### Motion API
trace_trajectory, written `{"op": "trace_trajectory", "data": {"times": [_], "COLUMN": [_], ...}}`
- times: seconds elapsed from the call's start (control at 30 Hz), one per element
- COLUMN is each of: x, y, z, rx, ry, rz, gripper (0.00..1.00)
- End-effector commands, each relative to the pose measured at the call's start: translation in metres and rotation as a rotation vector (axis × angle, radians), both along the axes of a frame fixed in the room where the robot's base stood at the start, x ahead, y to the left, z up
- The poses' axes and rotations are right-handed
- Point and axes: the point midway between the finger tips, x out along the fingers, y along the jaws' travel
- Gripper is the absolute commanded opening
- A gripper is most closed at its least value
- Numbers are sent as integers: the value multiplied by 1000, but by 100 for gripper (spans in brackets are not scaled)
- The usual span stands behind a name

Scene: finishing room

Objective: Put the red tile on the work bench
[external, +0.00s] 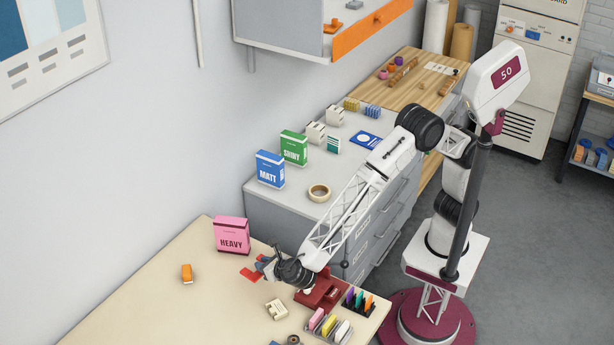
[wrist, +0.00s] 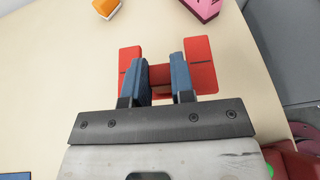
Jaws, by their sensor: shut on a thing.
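My gripper (external: 268,268) is low over the cream-topped table (external: 150,290). In the wrist view its two blue fingers (wrist: 160,78) are closed on the narrow middle of the red tile (wrist: 130,62). Red parts of the tile stick out on both sides of the fingers, with thin dark lines across them. In the external view a red part (external: 249,274) shows left of the gripper; the rest is hidden behind the fingers. I cannot tell whether the tile touches the tabletop. Farther back is a wooden-topped bench (external: 425,92).
A pink HEAVY box (external: 232,236) stands just behind the gripper. An orange block (external: 187,273), a cream block (external: 276,309), a dark red holder (external: 322,291) and racks of coloured pieces (external: 329,326) are around it.

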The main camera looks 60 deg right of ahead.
Motion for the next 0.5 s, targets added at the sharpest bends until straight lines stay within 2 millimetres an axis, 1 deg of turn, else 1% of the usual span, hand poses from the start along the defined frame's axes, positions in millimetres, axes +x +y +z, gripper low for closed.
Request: {"op": "trace_trajectory", "data": {"times": [0.1, 0.5], "x": [0, 0], "y": [0, 0], "z": [-5, -8], "rx": [2, 1], "ry": [-1, -1], "rz": [0, 1], "gripper": [0, 0]}}
